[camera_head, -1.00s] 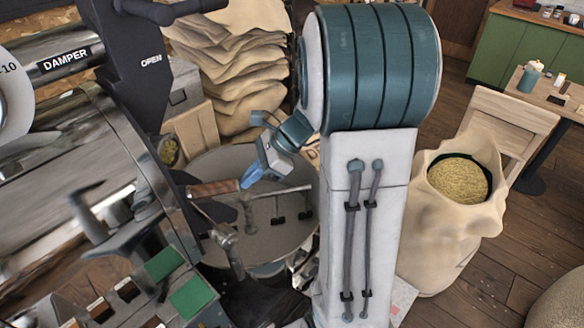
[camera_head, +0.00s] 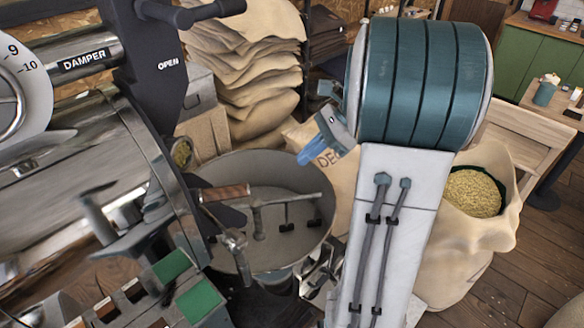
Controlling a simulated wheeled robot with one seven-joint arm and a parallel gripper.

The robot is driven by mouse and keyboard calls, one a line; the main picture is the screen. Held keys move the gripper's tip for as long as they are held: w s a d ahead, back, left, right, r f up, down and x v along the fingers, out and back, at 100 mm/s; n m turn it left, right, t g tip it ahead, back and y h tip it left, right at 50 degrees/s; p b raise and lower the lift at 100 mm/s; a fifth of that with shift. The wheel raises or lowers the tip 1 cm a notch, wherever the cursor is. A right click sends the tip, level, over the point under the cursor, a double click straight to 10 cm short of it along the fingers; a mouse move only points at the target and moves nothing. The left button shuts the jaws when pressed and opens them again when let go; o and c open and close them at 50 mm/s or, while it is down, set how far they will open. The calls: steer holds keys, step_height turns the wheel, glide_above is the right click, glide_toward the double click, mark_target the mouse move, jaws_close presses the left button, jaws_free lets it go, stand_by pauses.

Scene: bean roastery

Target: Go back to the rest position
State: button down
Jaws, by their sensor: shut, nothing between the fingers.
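My gripper (camera_head: 307,158) shows at the centre of the head view, beside the large teal joint of my arm. Its blue fingers are shut and hold nothing. It is above the far right rim of the round cooling tray (camera_head: 290,168), apart from the wooden handle (camera_head: 224,193) on the roaster. Part of the gripper is hidden behind my arm.
The metal roaster drum (camera_head: 70,165) fills the left side. Stacked sacks (camera_head: 245,60) stand behind the tray. Wooden floor (camera_head: 530,270) shows at lower right.

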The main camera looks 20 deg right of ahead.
steer(key=shift+s+d+r, duration=0.1)
steer(key=shift+d+r, duration=0.2)
steer(key=shift+r, duration=0.05)
steer(key=s+a+f+n+t+h, duration=0.1)
steer(key=s+a+f+n+h, duration=0.1)
steer(key=s+a+n+h, duration=0.6)
steer(key=s+a+n, duration=0.2)
steer(key=s+n, duration=0.3)
steer(key=n, duration=0.7)
steer(key=shift+s+a+f+t+h, duration=0.2)
steer(key=shift+s+a+t+h, duration=0.1)
steer(key=shift+s+h, duration=0.1)
steer(key=shift+w, duration=0.1)
